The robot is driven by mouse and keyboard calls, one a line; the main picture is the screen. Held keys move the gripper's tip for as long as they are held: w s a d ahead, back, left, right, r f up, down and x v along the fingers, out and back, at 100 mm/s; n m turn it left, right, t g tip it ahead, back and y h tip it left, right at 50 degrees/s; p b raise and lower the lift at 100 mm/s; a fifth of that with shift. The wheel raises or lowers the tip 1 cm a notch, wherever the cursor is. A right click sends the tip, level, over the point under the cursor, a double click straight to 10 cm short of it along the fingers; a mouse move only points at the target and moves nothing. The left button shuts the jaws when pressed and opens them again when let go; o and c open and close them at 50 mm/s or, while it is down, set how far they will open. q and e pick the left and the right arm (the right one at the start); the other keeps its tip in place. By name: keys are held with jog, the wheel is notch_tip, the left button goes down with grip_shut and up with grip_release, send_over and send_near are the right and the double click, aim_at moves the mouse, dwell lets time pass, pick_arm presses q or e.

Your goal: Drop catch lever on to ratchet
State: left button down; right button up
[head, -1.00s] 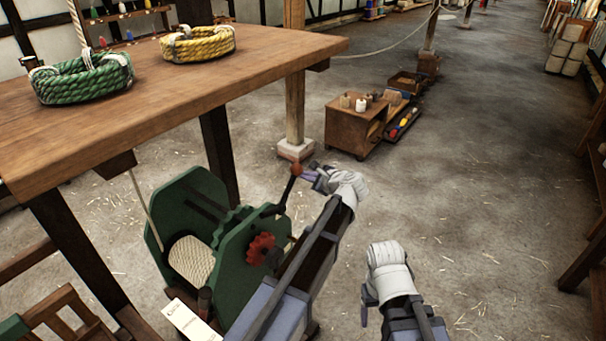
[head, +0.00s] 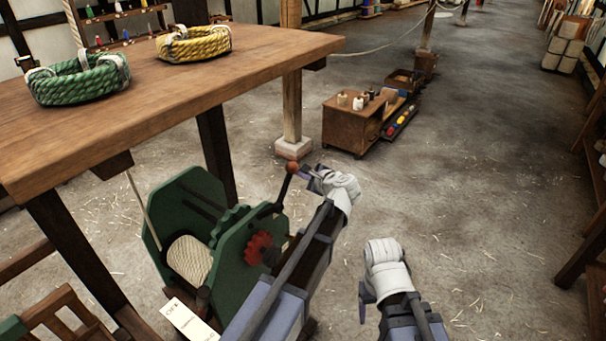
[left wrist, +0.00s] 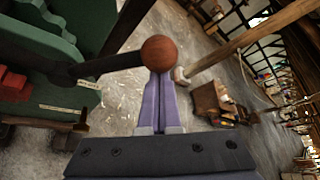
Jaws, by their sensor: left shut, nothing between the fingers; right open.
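The catch lever (head: 280,193) is a black arm with a red-brown ball knob (head: 291,168), slanting up from the green winch (head: 233,277). A red toothed wheel (head: 257,248), which looks like the ratchet, sits on the winch's near side below the lever. My left gripper (head: 301,171) is at the knob, shut and empty. In the left wrist view, the knob (left wrist: 159,53) is at the tips of my closed purple fingers (left wrist: 158,80); I cannot tell whether they touch. The red wheel (left wrist: 13,83) is partly cut off there. My right gripper (head: 364,305) is open and empty, away from the winch.
A wooden table (head: 190,85) with green (head: 80,80) and yellow (head: 194,44) rope coils stands above and left of the winch. A paper tag (head: 188,320) lies at the winch's front.

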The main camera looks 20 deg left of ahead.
aim_at(288, 169)
pick_arm(q)
jog(key=shift+n+t, duration=0.5)
jog(key=s+r, duration=0.1)
jog(key=s+a+r+p, duration=0.1)
jog(key=s+r, duration=0.1)
jog(key=s, duration=0.1)
jog(key=shift+s+a+p, duration=0.1)
jog(key=shift+a+p, duration=0.15)
jog(key=shift+p, duration=0.15)
jog(key=shift+s+a+r+p, duration=0.15)
jog(key=shift+s+a+p, duration=0.1)
jog(key=shift+s, duration=0.45)
jog(key=shift+s+a+r+p, duration=0.15)
jog(key=shift+s+a, duration=0.1)
jog(key=shift+s, duration=0.45)
